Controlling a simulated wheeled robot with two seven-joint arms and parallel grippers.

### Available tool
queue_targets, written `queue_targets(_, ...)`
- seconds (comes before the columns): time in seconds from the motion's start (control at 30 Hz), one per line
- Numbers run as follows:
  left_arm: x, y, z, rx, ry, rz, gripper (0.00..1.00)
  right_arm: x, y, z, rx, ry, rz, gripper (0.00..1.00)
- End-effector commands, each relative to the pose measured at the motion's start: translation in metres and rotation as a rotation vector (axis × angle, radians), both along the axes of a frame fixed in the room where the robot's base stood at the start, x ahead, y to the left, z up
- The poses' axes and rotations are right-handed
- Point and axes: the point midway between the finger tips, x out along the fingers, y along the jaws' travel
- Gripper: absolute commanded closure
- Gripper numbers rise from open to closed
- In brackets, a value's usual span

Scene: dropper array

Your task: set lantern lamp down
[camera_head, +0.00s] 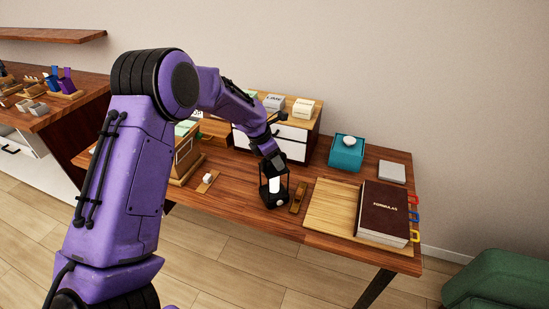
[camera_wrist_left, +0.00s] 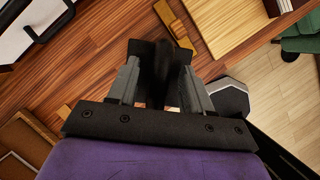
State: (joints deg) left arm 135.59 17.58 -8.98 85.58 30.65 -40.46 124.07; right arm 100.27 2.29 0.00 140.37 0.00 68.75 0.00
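The lantern lamp (camera_head: 264,196) is a small black frame with a white candle inside. It is upright at the front edge of the wooden table, left of the bamboo board. I cannot tell whether its base touches the wood or is just above it. My left gripper (camera_head: 271,161) points down at the lantern's top and appears shut on it. In the left wrist view the dark lantern top (camera_wrist_left: 158,62) is between the two grey fingers (camera_wrist_left: 160,85). My right gripper is not in view.
A brown wooden piece (camera_head: 298,197) lies close to the lantern's right. A bamboo board (camera_head: 328,207) carries a brown book (camera_head: 385,210). A teal box (camera_head: 346,154) and a drawer unit (camera_head: 292,142) stand behind. A small tray (camera_head: 207,182) lies to the left.

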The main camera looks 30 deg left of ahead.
Motion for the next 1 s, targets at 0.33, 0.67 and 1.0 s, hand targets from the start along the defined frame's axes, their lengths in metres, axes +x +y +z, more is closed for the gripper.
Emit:
queue_targets(0.33, -0.013, 0.009, 0.042, 0.002, -0.005, 0.001, 0.50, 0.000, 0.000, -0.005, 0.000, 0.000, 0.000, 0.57)
queue_targets(0.67, -0.036, 0.022, 0.106, 0.000, 0.000, -0.001, 0.50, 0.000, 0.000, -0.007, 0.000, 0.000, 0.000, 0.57)
queue_targets(1.0, -0.039, 0.024, 0.113, -0.001, 0.002, 0.001, 0.50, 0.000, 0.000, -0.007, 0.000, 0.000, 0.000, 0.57)
